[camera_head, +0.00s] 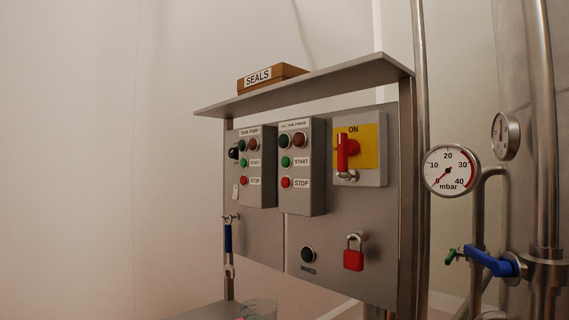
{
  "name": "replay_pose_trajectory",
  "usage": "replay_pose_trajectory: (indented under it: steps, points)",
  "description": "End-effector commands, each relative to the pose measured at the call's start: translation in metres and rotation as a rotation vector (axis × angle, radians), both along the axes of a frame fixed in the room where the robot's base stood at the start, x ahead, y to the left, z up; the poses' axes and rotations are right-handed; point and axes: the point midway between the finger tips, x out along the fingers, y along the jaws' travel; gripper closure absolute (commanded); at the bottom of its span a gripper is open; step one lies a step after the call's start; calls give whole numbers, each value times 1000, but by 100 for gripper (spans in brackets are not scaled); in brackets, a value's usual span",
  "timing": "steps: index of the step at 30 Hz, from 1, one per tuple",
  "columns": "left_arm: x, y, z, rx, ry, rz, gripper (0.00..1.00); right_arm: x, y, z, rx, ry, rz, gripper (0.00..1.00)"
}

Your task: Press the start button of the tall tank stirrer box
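The tall tank stirrer box (316,196) is the right one of two grey control boxes on the panel in the head view. Its small label at the top is hard to read. It has a green start button (285,162) beside a START label, with a red stop button (286,183) below. Two round lamps, one green (284,141) and one reddish brown (299,140), sit above; both look dark. Neither of my grippers is in view.
The tank pump box (256,198) stands close on the left with similar buttons. A red rotary switch (343,152) marked ON is to the right. A shelf (330,80) overhangs the boxes.

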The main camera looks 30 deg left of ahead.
Motion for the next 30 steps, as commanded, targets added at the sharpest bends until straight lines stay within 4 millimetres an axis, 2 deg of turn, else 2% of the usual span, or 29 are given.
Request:
replay_pose_trajectory:
  steps: [5, 12, 14, 15, 30]
  points:
    - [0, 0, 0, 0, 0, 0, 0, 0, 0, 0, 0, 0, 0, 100]
    - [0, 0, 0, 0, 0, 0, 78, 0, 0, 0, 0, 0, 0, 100]
    - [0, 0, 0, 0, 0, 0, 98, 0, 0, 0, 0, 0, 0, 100]
    - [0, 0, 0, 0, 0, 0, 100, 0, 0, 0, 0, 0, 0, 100]
    - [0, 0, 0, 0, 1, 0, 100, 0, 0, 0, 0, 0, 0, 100]
